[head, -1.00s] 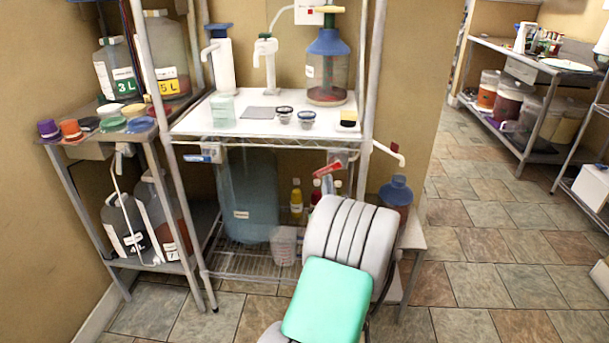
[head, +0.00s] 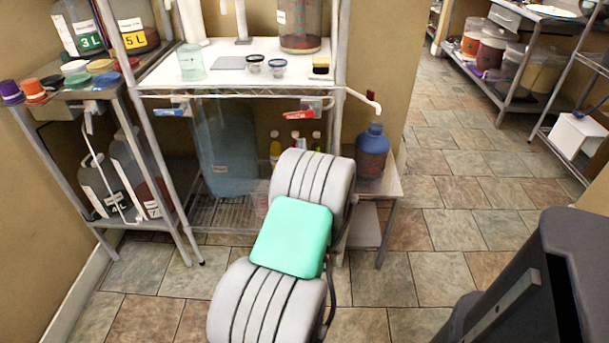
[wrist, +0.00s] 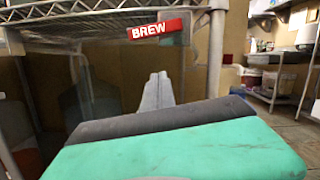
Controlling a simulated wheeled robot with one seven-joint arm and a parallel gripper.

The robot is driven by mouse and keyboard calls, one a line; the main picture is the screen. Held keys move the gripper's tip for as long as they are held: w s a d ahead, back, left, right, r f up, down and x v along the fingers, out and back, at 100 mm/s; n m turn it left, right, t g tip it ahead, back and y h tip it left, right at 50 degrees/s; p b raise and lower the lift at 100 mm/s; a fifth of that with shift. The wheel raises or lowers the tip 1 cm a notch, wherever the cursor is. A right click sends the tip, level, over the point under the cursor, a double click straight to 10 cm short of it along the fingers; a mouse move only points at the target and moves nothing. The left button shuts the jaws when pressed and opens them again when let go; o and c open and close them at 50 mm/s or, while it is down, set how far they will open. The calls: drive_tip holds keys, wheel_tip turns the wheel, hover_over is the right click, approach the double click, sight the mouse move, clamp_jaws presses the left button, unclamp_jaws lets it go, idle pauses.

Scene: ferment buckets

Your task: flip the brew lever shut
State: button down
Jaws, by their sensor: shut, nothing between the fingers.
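The brew lever is a red bar (head: 305,113) under the front edge of the white-topped shelf, at its right side. It lies about level along the shelf edge. The wrist view shows its red face (wrist: 158,29) with "BREW" in white, nearly level. My gripper (wrist: 158,76) shows in the wrist view as two grey fingers close together, empty. It is below the lever in that picture, with a visible gap between them. In the head view my arm hides the gripper.
A blue lever (head: 168,111) is under the same shelf at the left. A large blue-grey container (head: 225,150) and small bottles (head: 275,148) stand below. A blue-topped jug (head: 372,155) stands on a low stand at the right. The tiled floor (head: 450,200) is open to the right.

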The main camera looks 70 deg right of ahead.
drive_tip(key=b+v, duration=0.2)
drive_tip(key=v, duration=0.6)
drive_tip(key=shift+r+b, duration=0.2)
drive_tip(key=shift+b, duration=0.1)
drive_tip(key=shift+w, duration=0.15)
